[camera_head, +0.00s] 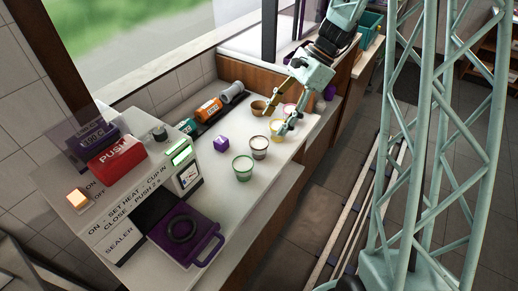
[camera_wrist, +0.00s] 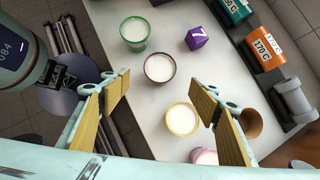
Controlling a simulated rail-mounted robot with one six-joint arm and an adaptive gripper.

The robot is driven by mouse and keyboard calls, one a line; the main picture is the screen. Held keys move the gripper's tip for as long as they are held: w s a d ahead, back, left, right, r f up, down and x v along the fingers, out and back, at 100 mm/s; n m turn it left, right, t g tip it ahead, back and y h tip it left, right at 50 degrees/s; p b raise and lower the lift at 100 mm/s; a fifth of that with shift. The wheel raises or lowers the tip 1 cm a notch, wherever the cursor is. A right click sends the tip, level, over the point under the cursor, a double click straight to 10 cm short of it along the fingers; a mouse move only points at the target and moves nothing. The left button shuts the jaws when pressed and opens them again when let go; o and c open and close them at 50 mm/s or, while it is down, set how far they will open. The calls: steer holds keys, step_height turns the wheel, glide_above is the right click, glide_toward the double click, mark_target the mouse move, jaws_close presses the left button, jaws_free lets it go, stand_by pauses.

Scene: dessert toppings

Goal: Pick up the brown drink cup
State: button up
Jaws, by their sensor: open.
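A cup with a dark brown rim and white contents (camera_wrist: 160,69) stands upright on the pale counter. It also shows in the head view (camera_head: 258,148), between the green and yellow cups. A plain tan-brown cup (camera_head: 257,107) stands farther back; in the wrist view (camera_wrist: 250,123) it is partly hidden by the right finger. My gripper (camera_head: 279,114) is open and empty above the counter, near the yellow cup. In the wrist view its fingers (camera_wrist: 165,90) spread wide, with the dark-brown-rimmed cup beyond the tips, towards the top of the picture. I see no contact with it.
A green cup (camera_head: 242,168), a yellow cup (camera_head: 277,128) and a pink cup (camera_wrist: 204,157) flank the brown-rimmed one in a row. A purple cube (camera_head: 221,144) sits left of the row. Orange (camera_head: 209,110) and grey containers line the wall. The sealer (camera_head: 180,230) stands at the front.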

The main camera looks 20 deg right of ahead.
mark_target(262, 141)
steer(key=shift+b+x, duration=0.45)
steer(key=shift+x, duration=3.15)
steer(key=shift+b+x, duration=0.5)
steer(key=shift+x, duration=2.05)
steer(key=shift+d, duration=0.1)
steer(key=shift+c, duration=0.4)
steer(key=c, duration=1)
